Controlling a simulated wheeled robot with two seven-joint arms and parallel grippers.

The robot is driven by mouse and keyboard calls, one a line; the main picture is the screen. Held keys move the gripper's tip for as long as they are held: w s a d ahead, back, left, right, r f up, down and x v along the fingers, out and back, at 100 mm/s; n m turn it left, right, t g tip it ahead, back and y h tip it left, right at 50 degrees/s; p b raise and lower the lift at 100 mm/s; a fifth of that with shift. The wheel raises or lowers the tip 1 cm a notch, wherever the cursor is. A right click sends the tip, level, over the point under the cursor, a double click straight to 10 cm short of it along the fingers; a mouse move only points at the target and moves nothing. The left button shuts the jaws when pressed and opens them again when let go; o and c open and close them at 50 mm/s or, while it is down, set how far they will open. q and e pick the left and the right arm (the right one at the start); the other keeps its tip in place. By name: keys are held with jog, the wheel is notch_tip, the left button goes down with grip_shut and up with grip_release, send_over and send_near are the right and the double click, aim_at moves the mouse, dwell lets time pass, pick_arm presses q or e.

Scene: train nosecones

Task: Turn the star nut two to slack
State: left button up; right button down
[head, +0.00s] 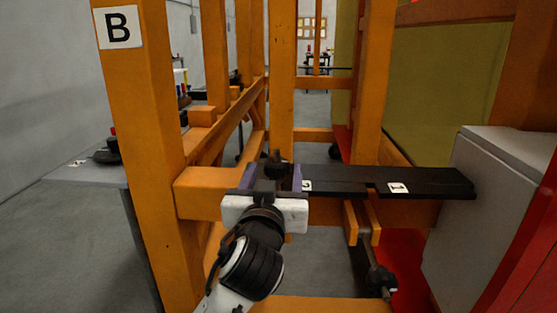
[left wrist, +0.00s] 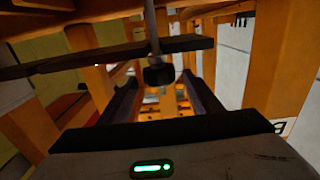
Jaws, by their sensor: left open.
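A black bar (head: 430,181) lies across the orange frame and carries white labels 2 (head: 307,186) and 1 (head: 398,188). A dark star nut (head: 275,158) by label 2 shows just beyond my left gripper (head: 270,178). In the left wrist view the dark nut (left wrist: 158,74) on its rod sits ahead, between the lines of the two fingers of my left gripper (left wrist: 160,88). The fingers are open and apart; I cannot tell whether they touch the nut. A second star nut (head: 381,280) hangs on a rod below label 1. My right gripper is not in view.
Orange posts stand around the bar, one with a B sign (head: 118,27). A grey cabinet (head: 490,200) is at the right. A grey table (head: 85,174) stands at the left. Red floor lies at the lower right.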

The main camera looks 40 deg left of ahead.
aim_at(274, 159)
pick_arm(q)
jog(key=x, duration=0.7)
jog(key=shift+w+a+f, duration=0.1)
jog(key=shift+w+a, duration=0.1)
jog(key=shift+w, duration=0.15)
jog(key=shift+c, duration=0.4)
jog(key=c, duration=1)
jog(key=shift+o, duration=0.2)
jog(key=shift+s+a+f+n+g+y+b, duration=0.1)
jog(key=shift+n+g+y+b, duration=0.1)
jog(key=shift+n+g+y, duration=0.25)
jog(key=shift+a+n+g+y+b, duration=0.1)
jog(key=shift+n+g+y+b, duration=0.2)
jog(key=shift+y, duration=0.25)
jog(key=shift+s+a+n+g+y+b, duration=0.15)
jog(key=shift+n+g+y+b, duration=0.15)
jog(key=shift+n+g+y, duration=0.5)
jog(key=o, duration=1)
jog(key=shift+o, duration=0.2)
